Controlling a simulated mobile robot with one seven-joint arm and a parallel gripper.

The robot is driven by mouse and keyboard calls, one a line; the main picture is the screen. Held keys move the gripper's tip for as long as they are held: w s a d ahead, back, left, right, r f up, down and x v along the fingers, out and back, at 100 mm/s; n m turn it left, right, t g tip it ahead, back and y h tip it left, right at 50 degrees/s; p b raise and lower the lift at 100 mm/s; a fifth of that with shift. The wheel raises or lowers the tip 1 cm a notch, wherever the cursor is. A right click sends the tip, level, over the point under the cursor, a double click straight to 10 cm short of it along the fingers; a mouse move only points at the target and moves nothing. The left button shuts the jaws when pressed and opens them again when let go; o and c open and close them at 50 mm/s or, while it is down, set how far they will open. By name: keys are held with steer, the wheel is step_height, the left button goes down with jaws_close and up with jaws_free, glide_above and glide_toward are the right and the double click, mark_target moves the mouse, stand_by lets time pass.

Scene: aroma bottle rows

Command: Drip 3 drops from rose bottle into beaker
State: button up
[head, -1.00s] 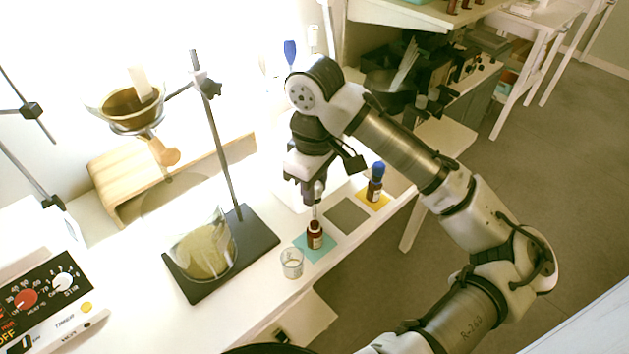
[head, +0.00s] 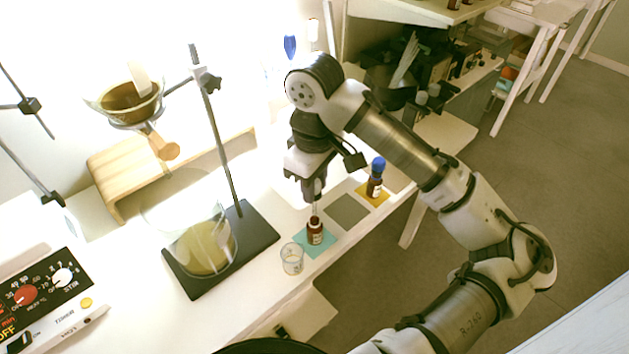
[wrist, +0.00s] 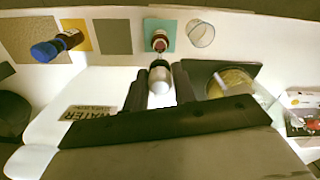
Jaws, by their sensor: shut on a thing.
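My gripper (head: 314,192) is shut on the pale bulb of a dropper, above the small brown bottle. The bulb (wrist: 159,80) shows between the fingers in the wrist view. The dropper's thin stem (head: 315,210) points down to the bottle's mouth; I cannot tell how far it is inside. The brown bottle (head: 315,231) has a pale label, too small to read, and stands upright on a teal mat (head: 327,244). It also shows in the wrist view (wrist: 160,41). The small clear glass beaker (head: 292,258) stands just left of the bottle; it also shows in the wrist view (wrist: 200,33).
A blue-capped bottle (head: 375,178) stands on a yellow mat (head: 383,198). An empty grey mat (head: 348,213) lies between. A large beaker (head: 203,250) on a black stand base (head: 259,236) with a tall rod is left. A hotplate (head: 50,305) is farther left.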

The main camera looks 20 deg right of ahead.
mark_target(315, 213)
steer(key=shift+f+b, duration=2.3)
steer(key=shift+f, duration=1.55)
steer(key=o, duration=0.4)
steer(key=shift+c, duration=0.4)
step_height(315, 213, up, 9)
steer(key=p, duration=0.9)
steer(key=shift+f, duration=0.1)
